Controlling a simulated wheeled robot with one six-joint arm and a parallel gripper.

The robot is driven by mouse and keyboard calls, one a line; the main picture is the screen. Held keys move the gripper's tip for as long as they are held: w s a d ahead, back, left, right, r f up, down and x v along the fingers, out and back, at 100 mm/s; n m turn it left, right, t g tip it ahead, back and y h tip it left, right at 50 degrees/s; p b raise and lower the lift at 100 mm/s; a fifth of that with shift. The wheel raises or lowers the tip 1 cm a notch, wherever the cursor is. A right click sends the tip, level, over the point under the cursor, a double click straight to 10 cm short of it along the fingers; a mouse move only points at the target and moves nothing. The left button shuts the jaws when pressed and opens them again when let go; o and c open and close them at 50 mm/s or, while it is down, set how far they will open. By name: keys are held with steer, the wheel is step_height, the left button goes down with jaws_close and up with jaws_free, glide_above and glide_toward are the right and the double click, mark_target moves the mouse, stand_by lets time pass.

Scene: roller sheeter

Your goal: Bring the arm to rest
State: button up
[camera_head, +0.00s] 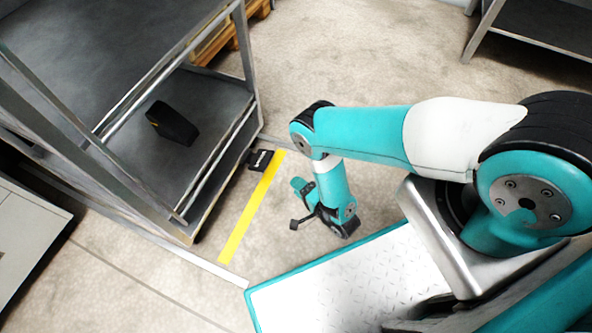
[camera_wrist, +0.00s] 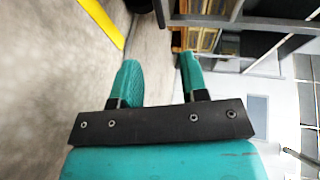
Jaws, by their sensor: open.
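My arm reaches out to the left from its base in the head view, bends down at the elbow and ends in my gripper (camera_head: 301,189) beside the front edge of my own deck. In the wrist view my gripper (camera_wrist: 159,68) shows two teal fingers standing apart, with nothing between them. The fingers are clear of any object. Floor and a distant rack show beyond them.
A grey metal shelf rack (camera_head: 187,226) stands to the left, with a black bin (camera_head: 172,123) on its shelf. Yellow floor tape (camera_head: 251,207) runs between rack and arm. A wooden pallet (camera_head: 213,43) lies behind the rack. A table (camera_head: 484,32) stands far right. Open floor lies beyond the arm.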

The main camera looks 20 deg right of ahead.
steer(key=shift+w, duration=0.1)
steer(key=w+a+r+n+g, duration=0.1)
steer(key=w+a+r, duration=0.2)
steer(key=w+r, duration=0.3)
steer(key=w+a+r+n+g, duration=0.1)
steer(key=w+a+r+g, duration=0.2)
steer(key=w, duration=0.4)
steer(key=w+a+r+n+g, duration=0.1)
steer(key=w+a+r+n, duration=0.1)
steer(key=r, duration=0.7)
steer(key=w+a+r+n+g, duration=0.1)
steer(key=w+r+n, duration=0.1)
steer(key=r, duration=0.7)
steer(key=s+d+r+n+g, duration=0.1)
steer(key=s+r+n+g, duration=0.25)
steer(key=s+r, duration=0.6)
steer(key=s+d+r+n+g, duration=0.15)
steer(key=s+r+n, duration=0.4)
steer(key=r, duration=0.75)
steer(key=s+d+r+n+g+h, duration=0.1)
steer(key=s+d+r+n+g, duration=0.15)
steer(key=s, duration=0.45)
steer(key=s+d+r+n+g, duration=0.1)
steer(key=s+r+n, duration=0.15)
steer(key=s, duration=0.55)
step_height(320, 180, up, 38)
steer(key=p, duration=3.6)
steer(key=shift+s+d+f+p, duration=0.15)
steer(key=shift+s+d+p, duration=0.1)
steer(key=shift+d+p, duration=0.1)
